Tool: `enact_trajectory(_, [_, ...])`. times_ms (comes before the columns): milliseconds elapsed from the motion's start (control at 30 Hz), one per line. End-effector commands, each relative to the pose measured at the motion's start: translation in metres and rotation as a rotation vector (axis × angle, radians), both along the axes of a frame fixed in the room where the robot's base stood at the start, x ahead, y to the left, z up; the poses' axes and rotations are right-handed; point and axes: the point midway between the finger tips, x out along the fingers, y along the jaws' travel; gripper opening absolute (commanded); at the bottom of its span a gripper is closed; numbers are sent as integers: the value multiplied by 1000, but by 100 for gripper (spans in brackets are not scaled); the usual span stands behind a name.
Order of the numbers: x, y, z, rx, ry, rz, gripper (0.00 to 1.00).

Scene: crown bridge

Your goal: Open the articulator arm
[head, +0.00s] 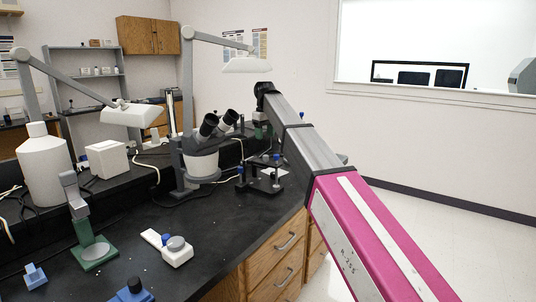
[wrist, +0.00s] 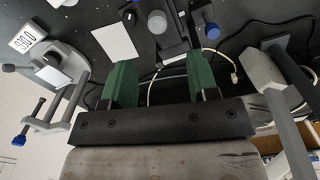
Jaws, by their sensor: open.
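A black articulator (head: 262,176) with blue knobs stands near the bench's right edge in the head view. What looks like the same dark frame shows at the top of the wrist view (wrist: 172,40), partly cut off, with a grey round part and a blue knob. My gripper (wrist: 162,65) has two green fingers spread apart with nothing between them. The dark frame lies beyond the fingertips, and the gripper appears to be above the bench. In the head view my gripper (head: 262,131) is small and partly hidden by my arm, behind the articulator.
The black bench (head: 125,205) holds a microscope (head: 200,160), a white bottle (head: 44,165), a green-based stand (head: 94,254) and a small white device (head: 176,252). In the wrist view, a grey clamp-like device (wrist: 60,80) is at left, a grey post (wrist: 275,85) at right, and cables run behind the fingers.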

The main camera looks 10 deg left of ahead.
Motion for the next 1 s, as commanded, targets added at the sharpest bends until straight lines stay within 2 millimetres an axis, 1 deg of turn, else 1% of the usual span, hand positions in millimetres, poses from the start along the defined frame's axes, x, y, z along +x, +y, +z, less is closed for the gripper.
enact_trajectory(133, [-1, 1, -3, -1, 1, 2, 54])
enact_trajectory(267, [-1, 0, -17, -1, 1, 2, 54])
enact_trajectory(500, [-1, 0, -60, 0, 1, 2, 54])
enact_trajectory(700, [0, 0, -90, -1, 1, 2, 54])
enact_trajectory(833, [0, 0, -101, 0, 0, 2, 54])
enact_trajectory(1000, [0, 0, -107, 1, -1, 1, 54])
